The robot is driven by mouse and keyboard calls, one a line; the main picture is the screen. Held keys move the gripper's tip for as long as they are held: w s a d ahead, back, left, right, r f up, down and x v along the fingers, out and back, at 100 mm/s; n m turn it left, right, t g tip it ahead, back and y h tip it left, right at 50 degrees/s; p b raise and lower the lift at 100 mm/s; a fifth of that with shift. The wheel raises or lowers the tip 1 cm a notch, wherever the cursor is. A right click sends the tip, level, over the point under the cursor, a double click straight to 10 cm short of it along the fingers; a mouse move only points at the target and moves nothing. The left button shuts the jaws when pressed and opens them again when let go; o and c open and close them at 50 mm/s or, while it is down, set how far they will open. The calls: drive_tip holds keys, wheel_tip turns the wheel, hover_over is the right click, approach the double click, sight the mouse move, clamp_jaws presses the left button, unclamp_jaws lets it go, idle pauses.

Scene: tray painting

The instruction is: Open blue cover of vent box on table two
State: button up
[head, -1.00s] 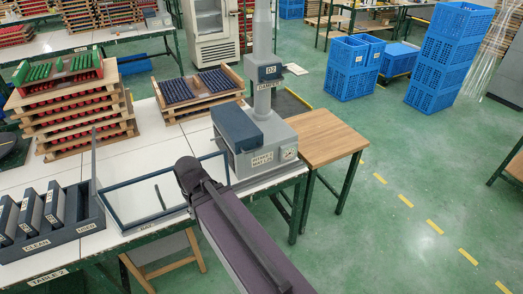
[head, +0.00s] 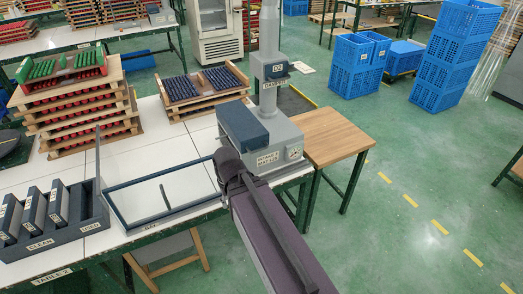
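The vent box (head: 265,161) is a grey block with a round dial and a label, standing on the right end of table two (head: 160,136). Its blue cover (head: 243,125) lies over the left part of its top and looks shut. A grey column rises from the box with a D2 damper unit. My arm reaches in from the lower right, and its dark end is just in front of the box's lower left corner in the picture. My gripper's fingers are hidden, and I cannot tell whether anything touches the box.
A blue-framed tray (head: 111,212) with a dark bar in it lies left of the box. A dark rack (head: 92,224) labelled clean and used holds several blocks. Wooden tray stacks (head: 75,125) stand behind. A wooden side table (head: 326,137) stands right of the box.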

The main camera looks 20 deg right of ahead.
drive_tip(key=m+t+y+b, duration=0.7)
drive_tip(key=m+t+b, duration=0.75)
drive_tip(key=b, duration=0.55)
approach(259, 150)
drive_tip(key=f+v, duration=0.1)
drive_tip(key=v, duration=0.3)
drive_tip(key=shift+w+d+r+n, duration=0.1)
drive_tip(key=shift+w+r+n, duration=0.15)
drive_tip(key=shift+r, duration=0.1)
drive_tip(key=shift+w, duration=0.1)
drive_tip(key=b+x, duration=0.2)
drive_tip(key=x, duration=1.1)
drive_tip(key=shift+w+f, duration=0.2)
drive_tip(key=shift+w, duration=0.15)
